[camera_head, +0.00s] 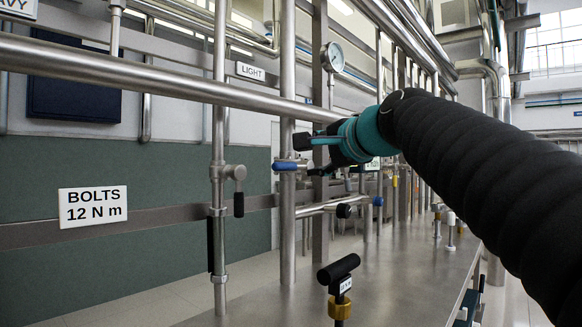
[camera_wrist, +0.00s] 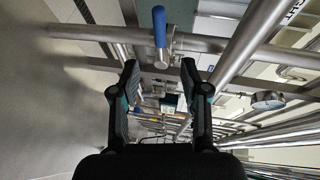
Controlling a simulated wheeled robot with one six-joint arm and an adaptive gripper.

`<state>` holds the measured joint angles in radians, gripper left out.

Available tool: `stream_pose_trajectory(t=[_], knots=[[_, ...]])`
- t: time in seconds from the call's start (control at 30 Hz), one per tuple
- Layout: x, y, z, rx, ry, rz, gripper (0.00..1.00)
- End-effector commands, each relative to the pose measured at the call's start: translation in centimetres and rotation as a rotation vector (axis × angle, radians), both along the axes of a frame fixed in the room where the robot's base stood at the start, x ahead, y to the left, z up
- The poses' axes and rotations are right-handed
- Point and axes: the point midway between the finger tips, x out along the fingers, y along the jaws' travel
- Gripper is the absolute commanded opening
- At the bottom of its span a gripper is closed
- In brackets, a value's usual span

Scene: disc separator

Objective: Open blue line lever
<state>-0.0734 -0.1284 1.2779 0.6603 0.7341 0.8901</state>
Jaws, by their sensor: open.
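The blue line lever (camera_head: 285,165) is a short handle with a blue grip, beside a steel upright pipe in the head view. In the wrist view the blue lever (camera_wrist: 159,27) stands at the top middle, attached to a steel valve on a pipe. My gripper (camera_head: 308,156) is close to the lever in the head view, its fingers directed left. In the wrist view my gripper (camera_wrist: 160,80) has its two fingers spread apart with nothing held between them. The lever lies beyond the fingertips, and I see no contact. Part of the valve is hidden behind my gripper in the head view.
A black-handled valve (camera_head: 238,190) is on the upright pipe at left. A black T-handle (camera_head: 339,270) stands in front on the steel table (camera_head: 400,280). A long pipe (camera_head: 170,85) crosses above, and a gauge (camera_head: 332,57) stands near my arm.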

Motion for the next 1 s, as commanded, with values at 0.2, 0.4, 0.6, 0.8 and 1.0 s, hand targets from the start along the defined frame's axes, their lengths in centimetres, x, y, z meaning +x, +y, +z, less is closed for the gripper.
stream_pose_trajectory(t=[0.2,0.4,0.6,0.8,1.0], knots=[[3.5,2.6,-0.8,-0.001,0.004,0.011,0.45],[6.7,4.2,-1.4,-0.002,0.002,0.009,0.45],[9.0,5.4,-1.9,0.000,0.003,0.006,0.45],[9.9,5.8,-2.1,-0.002,0.001,0.004,0.45],[10.0,5.8,-2.2,-0.001,0.001,0.003,0.45]])
